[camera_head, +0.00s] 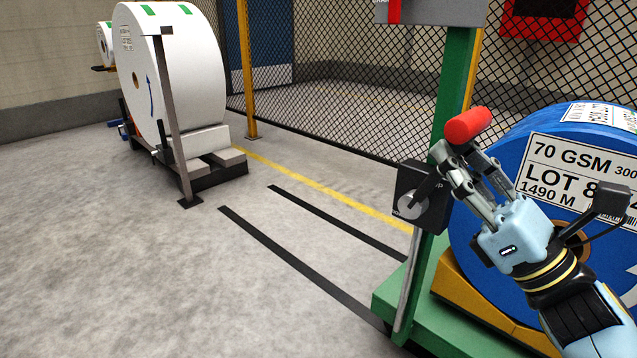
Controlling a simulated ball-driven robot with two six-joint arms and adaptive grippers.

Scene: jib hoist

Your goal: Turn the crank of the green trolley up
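The green trolley (455,85) stands at the right, with a green mast and base. A dark winch box (425,187) with a round light hub is fixed low on the mast. The dark crank arm (428,188) slants up and right from the hub, and its outer end is hidden behind my fingers. The red crank handle (468,126) shows just above my fingertips. My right gripper (456,153) is at the handle's lower side, with its two fingers a little apart. I cannot tell whether they clasp the handle. My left gripper is not in view.
A blue reel (495,250) with a white label stands behind my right gripper, on the trolley's yellow support. Big white reels (185,75) stand on a rack at the back left. A mesh fence (340,90) runs behind. Open floor lies at left and centre.

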